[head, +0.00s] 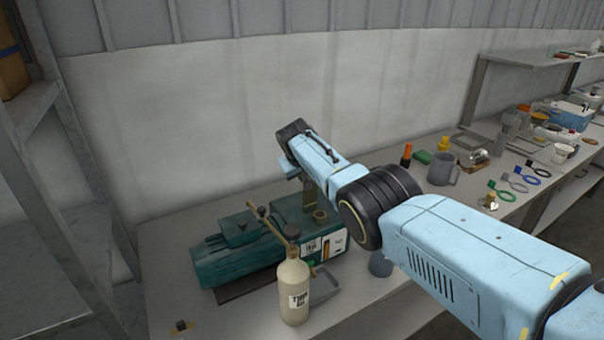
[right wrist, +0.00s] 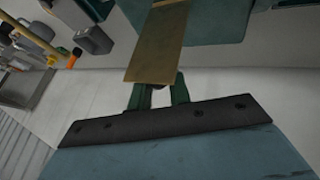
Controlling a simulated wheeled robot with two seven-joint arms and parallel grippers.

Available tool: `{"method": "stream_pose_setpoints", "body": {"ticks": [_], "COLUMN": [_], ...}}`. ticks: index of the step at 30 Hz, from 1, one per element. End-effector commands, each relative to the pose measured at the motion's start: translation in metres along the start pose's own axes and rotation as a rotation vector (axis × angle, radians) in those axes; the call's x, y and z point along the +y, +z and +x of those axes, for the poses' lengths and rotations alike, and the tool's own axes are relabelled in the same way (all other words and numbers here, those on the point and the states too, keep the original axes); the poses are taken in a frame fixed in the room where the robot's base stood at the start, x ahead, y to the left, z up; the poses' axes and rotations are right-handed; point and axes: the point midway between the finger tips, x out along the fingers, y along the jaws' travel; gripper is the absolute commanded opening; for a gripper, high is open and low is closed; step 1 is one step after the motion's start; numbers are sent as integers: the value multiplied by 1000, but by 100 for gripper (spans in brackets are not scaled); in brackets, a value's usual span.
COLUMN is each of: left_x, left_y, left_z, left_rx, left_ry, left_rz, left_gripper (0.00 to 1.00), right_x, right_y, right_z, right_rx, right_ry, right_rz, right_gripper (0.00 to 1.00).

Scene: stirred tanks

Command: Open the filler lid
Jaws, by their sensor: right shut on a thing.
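A green tank unit (head: 245,245) with a box-shaped right end stands on the bench. A round brass-coloured filler neck (head: 319,214) shows on top of the box. A flat brass-coloured plate, which looks like the filler lid (head: 308,190), stands up beside the neck under my right gripper. It fills the top middle of the right wrist view (right wrist: 157,45). My right gripper (right wrist: 158,92) is shut on the plate's edge, its green fingers partly behind it. In the head view my wrist hides the fingertips. My left gripper is not in view.
A cream labelled bottle (head: 294,290) stands in front of the unit, next to a grey tray (head: 324,285). A lever with a knob (head: 272,225) rises over the unit. A grey mug (head: 442,169) and several tools lie right. A wall stands behind; the bench's left front is mostly clear.

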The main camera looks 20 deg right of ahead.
Motion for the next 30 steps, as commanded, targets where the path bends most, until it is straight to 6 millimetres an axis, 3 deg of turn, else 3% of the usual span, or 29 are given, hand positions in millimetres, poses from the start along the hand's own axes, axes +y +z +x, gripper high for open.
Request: {"method": "stream_pose_setpoints", "body": {"ticks": [19,20,24,30], "left_x": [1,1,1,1], "left_y": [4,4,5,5], "left_z": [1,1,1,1], "left_rx": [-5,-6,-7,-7], "left_ry": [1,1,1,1], "left_rz": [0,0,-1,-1], "left_gripper": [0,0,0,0], "right_x": [-9,-9,-8,-4], "right_y": [4,4,4,3], "right_z": [3,3,3,2], "right_rx": [-6,-6,-6,-5], "right_ry": [-11,-12,-9,-5], "right_rz": [-4,-4,-4,-2], "right_gripper": [0,20,37,37]}}
